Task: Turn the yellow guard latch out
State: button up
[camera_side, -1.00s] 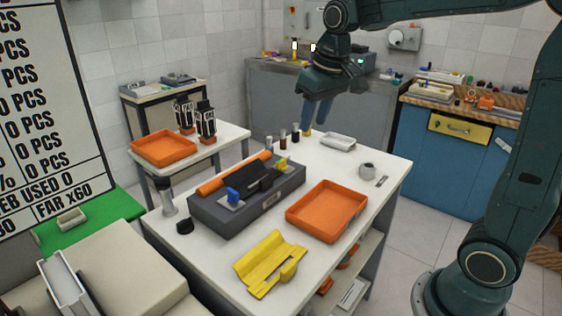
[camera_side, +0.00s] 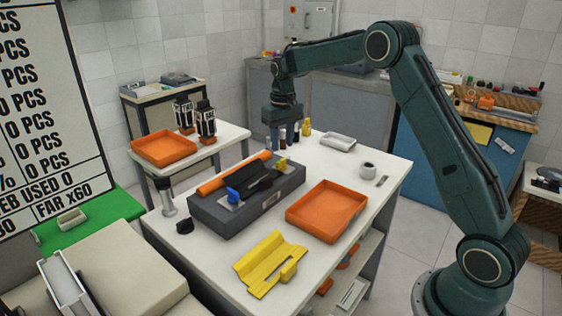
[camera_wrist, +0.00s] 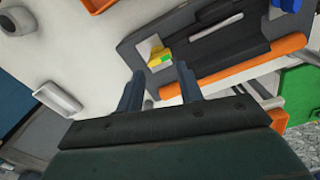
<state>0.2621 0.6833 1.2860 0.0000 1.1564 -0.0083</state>
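The yellow guard latch (camera_side: 282,164) sits at the right end of the dark grey unit (camera_side: 236,212), near its back edge. In the wrist view the latch (camera_wrist: 156,54) is a small yellow piece with a green part, beside a pale plate. My gripper (camera_wrist: 160,88) is open and empty, its two fingers apart, with the latch beyond the fingertips. In the side view my gripper (camera_side: 275,141) hangs pointing down, above and behind the latch. A blue latch (camera_side: 233,194) is at the unit's other end.
An orange roller (camera_side: 222,180) lies along the unit's back. Small bottles, one a yellow bottle (camera_side: 306,127), stand close to my gripper. An orange tray (camera_side: 327,208), a yellow bracket (camera_side: 258,268) and a white tray (camera_side: 338,141) share the table.

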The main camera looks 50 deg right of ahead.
aim_at(282, 160)
jog(key=shift+w+d+f, duration=0.2)
jog(key=shift+f, duration=0.2)
jog(key=shift+w+d+f, duration=0.15)
jog(key=shift+f, duration=0.2)
jog(key=shift+m, duration=0.4)
jog(key=m, duration=0.6)
jog(key=shift+m, duration=0.4)
jog(key=m, duration=0.7)
jog(key=shift+f, duration=2.7)
jog(key=shift+f, duration=0.35)
jog(key=shift+r, duration=0.2)
